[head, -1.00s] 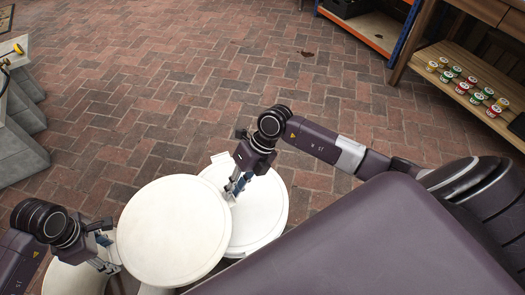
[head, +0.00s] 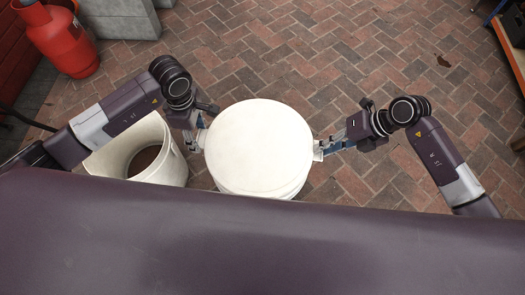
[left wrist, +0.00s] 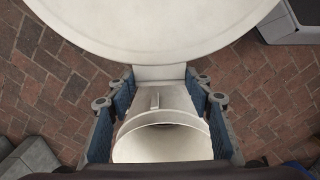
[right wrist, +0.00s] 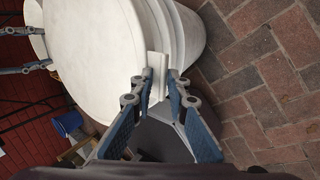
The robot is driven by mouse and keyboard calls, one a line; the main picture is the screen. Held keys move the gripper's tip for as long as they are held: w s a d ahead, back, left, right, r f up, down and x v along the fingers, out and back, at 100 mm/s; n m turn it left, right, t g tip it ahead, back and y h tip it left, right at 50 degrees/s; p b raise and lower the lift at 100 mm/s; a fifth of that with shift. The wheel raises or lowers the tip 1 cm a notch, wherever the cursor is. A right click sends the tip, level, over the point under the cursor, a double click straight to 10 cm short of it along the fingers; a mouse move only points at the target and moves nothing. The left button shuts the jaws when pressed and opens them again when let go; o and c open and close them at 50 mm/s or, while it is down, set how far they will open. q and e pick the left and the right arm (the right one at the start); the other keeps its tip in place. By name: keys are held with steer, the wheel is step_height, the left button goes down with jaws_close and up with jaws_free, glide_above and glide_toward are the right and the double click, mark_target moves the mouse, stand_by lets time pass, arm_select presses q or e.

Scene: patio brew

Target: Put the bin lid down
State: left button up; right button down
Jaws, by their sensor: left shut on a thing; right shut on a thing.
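The round white bin lid (head: 258,140) lies about level in the middle of the head view, between my two grippers. My left gripper (head: 197,138) is shut on the tab at its left edge. My right gripper (head: 326,148) is shut on the tab (right wrist: 157,68) at its right edge. A white ribbed body (right wrist: 188,30) shows below the lid in the right wrist view; I cannot tell whether the lid touches it. An open white bin (head: 172,170) stands left of the lid, below my left arm; its mouth is uncovered.
A red gas cylinder (head: 62,38) and grey blocks (head: 122,18) stand at the back left. A wooden shelf (head: 513,45) edges in at the far right. The brick floor (head: 330,60) beyond the lid is clear.

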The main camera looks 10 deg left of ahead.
arm_select(q)
steer(key=shift+d, duration=0.35)
arm_select(e)
steer(key=shift+a+f, duration=0.1)
steer(key=shift+a, duration=0.05)
